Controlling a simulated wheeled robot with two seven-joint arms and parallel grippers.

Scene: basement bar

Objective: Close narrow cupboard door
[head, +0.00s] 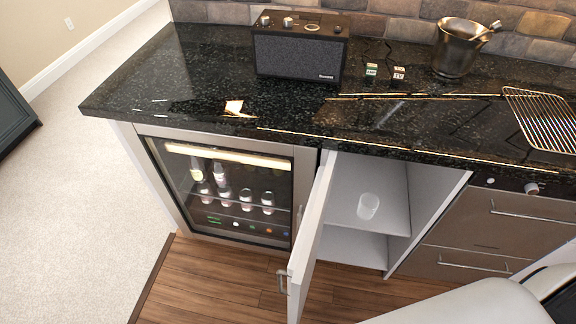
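The narrow cupboard door (312,235) stands open, swung outward from the left side of its cupboard and seen almost edge-on. Its small metal handle (282,282) is on the left-facing outer side, near the door's free edge. The open cupboard (338,182) shows pale shelves, with a clear glass (368,206) standing on one. Neither of my grippers is in view. A white arm link of mine shows at the bottom right, apart from the door in the picture.
A glass-fronted drinks fridge (222,195) is left of the door, and drawers (484,222) are to the right. The black countertop (180,75) above holds a radio (298,48), a metal bucket (458,50) and a wire rack (545,118). Wooden floor (215,275) is clear in front.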

